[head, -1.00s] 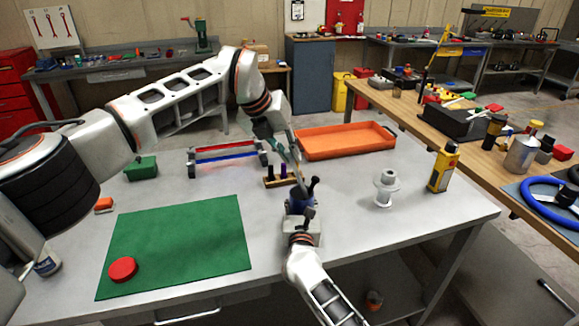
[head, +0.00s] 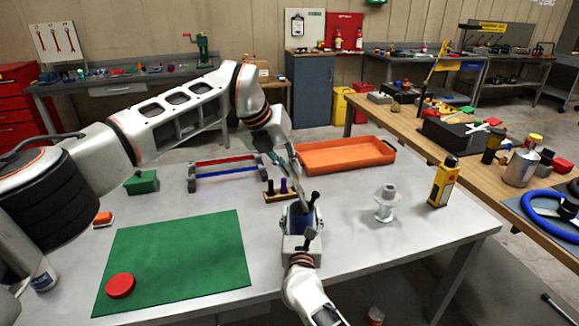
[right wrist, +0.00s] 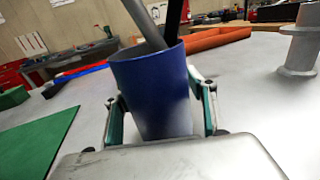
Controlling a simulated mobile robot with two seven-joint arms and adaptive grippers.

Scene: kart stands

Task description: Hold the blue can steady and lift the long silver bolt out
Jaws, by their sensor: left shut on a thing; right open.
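The blue can (head: 300,220) stands upright near the front of the grey table; it also shows in the right wrist view (right wrist: 152,90). The long silver bolt (right wrist: 146,24) leans up and left out of the can's mouth, its lower end hidden inside. A black-handled thing (right wrist: 175,22) also sticks out of the can. My left gripper (head: 279,158) is shut on the silver bolt's upper part, above and behind the can. My right gripper (right wrist: 160,112) is open, one finger on each side of the can. I cannot tell whether either finger touches it.
A small wooden rack (head: 281,195) with dark pegs stands close behind the can. An orange tray (head: 345,168) is at the back, and a white spool (head: 386,203) and yellow bottle (head: 443,182) stand right. A green mat (head: 175,262) with a red disc (head: 120,285) lies left.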

